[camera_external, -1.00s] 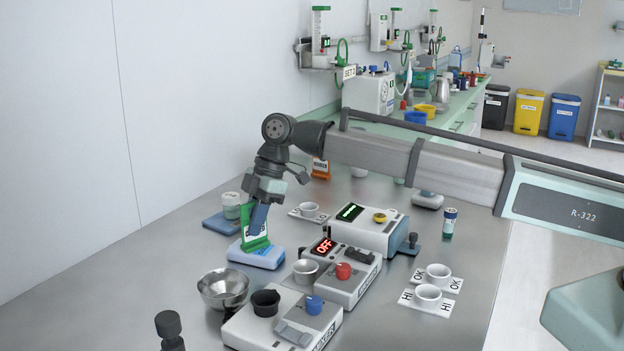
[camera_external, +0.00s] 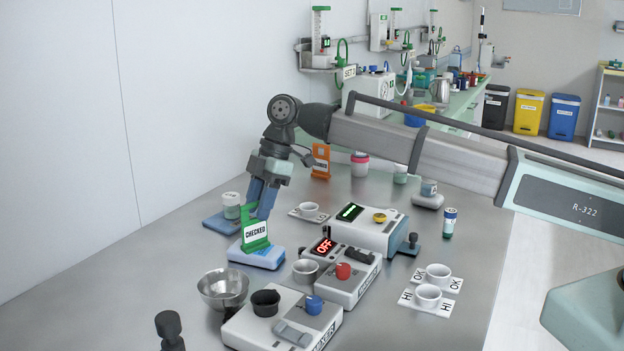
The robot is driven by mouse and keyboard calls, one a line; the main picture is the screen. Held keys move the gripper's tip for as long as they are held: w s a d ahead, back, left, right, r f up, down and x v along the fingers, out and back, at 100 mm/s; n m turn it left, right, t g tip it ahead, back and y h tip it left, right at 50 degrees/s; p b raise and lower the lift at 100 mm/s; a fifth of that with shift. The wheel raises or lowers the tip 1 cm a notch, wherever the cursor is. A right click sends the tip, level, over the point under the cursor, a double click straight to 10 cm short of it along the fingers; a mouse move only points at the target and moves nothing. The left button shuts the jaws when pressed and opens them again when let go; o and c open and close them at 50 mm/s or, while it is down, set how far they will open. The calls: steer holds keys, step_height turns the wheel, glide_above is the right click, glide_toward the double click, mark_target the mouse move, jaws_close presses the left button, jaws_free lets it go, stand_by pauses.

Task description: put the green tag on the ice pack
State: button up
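The green tag (camera_external: 257,232), with a white label reading CHECKED, stands upright on the ice pack (camera_external: 262,262), a white and blue block on the left part of the table. The tag's base appears to rest on the pack's top. My gripper (camera_external: 260,211) is just above and behind the tag, pointing down. Its two blue fingers show apart, and it looks open. The fingertips are partly hidden behind the tag's upper part, so any light contact cannot be told.
A steel bowl (camera_external: 222,288) and a white device with black and blue knobs (camera_external: 314,305) stand in front. The OFF device (camera_external: 342,272) is close on the right. A jar on a blue pad (camera_external: 231,207) is behind left. An orange tag (camera_external: 320,162) stands farther back.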

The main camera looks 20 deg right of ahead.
steer(key=v, duration=0.8)
